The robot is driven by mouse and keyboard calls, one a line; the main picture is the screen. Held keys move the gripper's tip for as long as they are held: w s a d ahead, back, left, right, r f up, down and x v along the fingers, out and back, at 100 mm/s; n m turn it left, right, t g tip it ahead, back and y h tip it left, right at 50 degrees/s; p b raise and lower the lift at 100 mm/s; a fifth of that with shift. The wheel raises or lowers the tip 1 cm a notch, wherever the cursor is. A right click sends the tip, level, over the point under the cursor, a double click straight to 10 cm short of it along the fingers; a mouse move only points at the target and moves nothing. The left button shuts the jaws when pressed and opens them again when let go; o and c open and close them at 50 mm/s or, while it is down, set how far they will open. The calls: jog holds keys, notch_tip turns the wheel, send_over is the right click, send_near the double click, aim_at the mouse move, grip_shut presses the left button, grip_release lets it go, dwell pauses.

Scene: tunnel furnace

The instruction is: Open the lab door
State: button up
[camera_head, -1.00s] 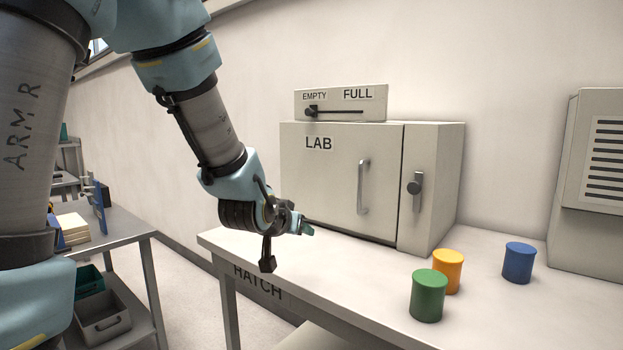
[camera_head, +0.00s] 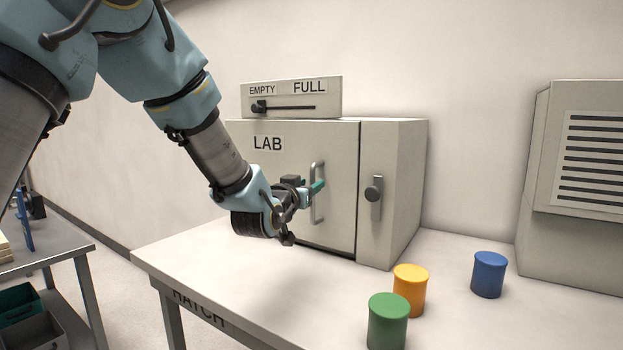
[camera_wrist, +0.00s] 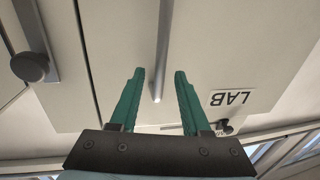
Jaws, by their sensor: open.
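The lab door (camera_head: 285,160) is the grey front panel marked LAB on a box on the table, and it looks shut. Its vertical metal handle (camera_head: 317,195) is near the door's right edge. My gripper (camera_head: 319,187) is in front of the handle, with its green fingertips close to it. In the wrist view my gripper (camera_wrist: 160,82) is open, and the handle (camera_wrist: 162,60) runs between the line of the two fingers. I cannot tell how deep the handle lies between them. The LAB label (camera_wrist: 232,98) appears upside down there.
A latch knob (camera_head: 374,193) is on the panel right of the door. An EMPTY/FULL slider box (camera_head: 290,97) sits on top. Green (camera_head: 388,322), orange (camera_head: 410,290) and blue (camera_head: 489,275) canisters stand on the table (camera_head: 260,285) at right. A vented cabinet (camera_head: 580,190) is beyond.

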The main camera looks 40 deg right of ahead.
jog(key=shift+x, duration=1.25)
jog(key=shift+c, duration=0.4)
grip_shut()
